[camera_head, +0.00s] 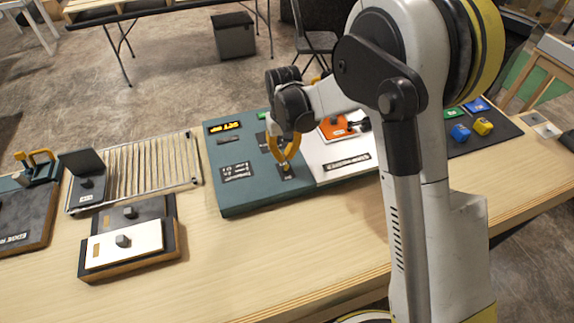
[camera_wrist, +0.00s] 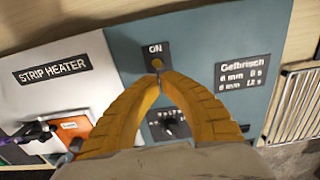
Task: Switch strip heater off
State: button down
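A white panel with a black STRIP HEATER label (camera_wrist: 52,70) joins a teal panel (camera_wrist: 195,45) in the wrist view. The teal panel carries a small black switch plate (camera_wrist: 155,53), marked ON, with a small switch tip at its lower edge. My gripper (camera_wrist: 158,76) has its yellow fingertips together right at this switch. I cannot tell whether they touch it. In the head view my gripper (camera_head: 288,161) points down at the switch plate (camera_head: 286,173) on the teal board's front part. The STRIP HEATER label (camera_head: 347,161) lies to its right.
An orange part (camera_head: 335,128) sits on the white panel. A wire rack (camera_head: 150,165) and a white box with a knob (camera_head: 125,243) stand left. The front tabletop (camera_head: 250,270) is clear.

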notch_tip(320, 180, up, 7)
jog(key=p, duration=0.3)
jog(key=shift+s+f, duration=0.2)
jog(key=shift+s, duration=0.15)
jog(key=shift+d, duration=0.1)
jog(key=s+d+r+m+t+b, duration=0.2)
jog(key=s+d+r+t+b, duration=0.2)
jog(key=s+d+r+b, duration=0.5)
jog(key=s+d+f+t+b, duration=0.1)
jog(key=s+d+f+b, duration=0.1)
jog(key=s, duration=0.4)
jog(key=s+d+f+m+t+b, duration=0.1)
jog(key=s+d+f+t+b, duration=0.1)
jog(key=s+d+f, duration=0.2)
jog(key=s+d, duration=0.1)
jog(key=s, duration=0.2)
jog(key=shift+d+f+b, duration=0.35)
